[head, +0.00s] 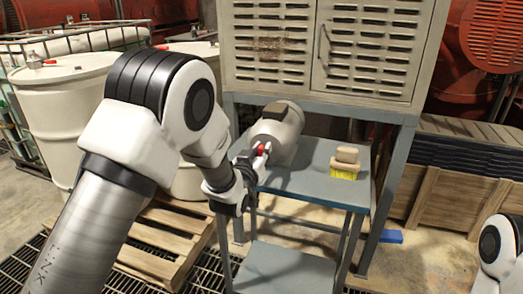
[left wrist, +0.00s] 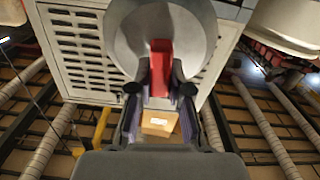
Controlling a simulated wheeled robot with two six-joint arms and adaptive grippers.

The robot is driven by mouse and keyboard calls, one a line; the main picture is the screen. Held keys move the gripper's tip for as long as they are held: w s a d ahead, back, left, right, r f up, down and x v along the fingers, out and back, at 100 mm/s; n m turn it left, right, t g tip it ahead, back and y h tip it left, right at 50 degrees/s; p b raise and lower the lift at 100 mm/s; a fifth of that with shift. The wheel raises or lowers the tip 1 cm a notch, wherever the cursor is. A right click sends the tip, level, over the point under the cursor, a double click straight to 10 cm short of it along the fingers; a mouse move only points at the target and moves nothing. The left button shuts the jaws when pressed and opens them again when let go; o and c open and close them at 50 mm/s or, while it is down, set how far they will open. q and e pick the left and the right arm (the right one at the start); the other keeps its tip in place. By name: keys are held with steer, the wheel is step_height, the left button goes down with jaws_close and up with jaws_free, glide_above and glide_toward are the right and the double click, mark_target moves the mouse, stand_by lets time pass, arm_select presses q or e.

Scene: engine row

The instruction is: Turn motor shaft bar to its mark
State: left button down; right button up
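The motor (head: 276,132) is a grey cylinder lying on the blue-grey bench under the vented cabinet. Its round end face (left wrist: 190,30) fills the top middle of the left wrist view. The red shaft bar (left wrist: 160,62) stands out from that face and looks upright in that view. My left gripper (left wrist: 160,80) has a finger on each side of the bar, with its tips close against it. In the head view the gripper (head: 258,160) hides most of the bar. I cannot make out a mark on the motor. My right gripper is out of view.
A yellow-bristled brush (head: 345,165) stands on the right of the bench top (head: 310,185). The vented cabinet (head: 270,50) is just above the motor. White drums (head: 70,110) and a wooden pallet (head: 160,240) are at the left. A blue object (head: 389,237) lies on the floor.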

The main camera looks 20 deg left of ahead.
arm_select(q)
steer(key=shift+m+b, duration=0.35)
steer(key=shift+m, duration=0.05)
steer(key=shift+d+m, duration=0.1)
steer(key=shift+m, duration=0.3)
steer(key=shift+r, duration=0.1)
steer(key=c, duration=1.1)
jaws_free()
steer(key=shift+s, duration=0.1)
steer(key=s, duration=1.1)
steer(key=shift+s+a, duration=0.2)
steer(key=shift+s, duration=0.2)
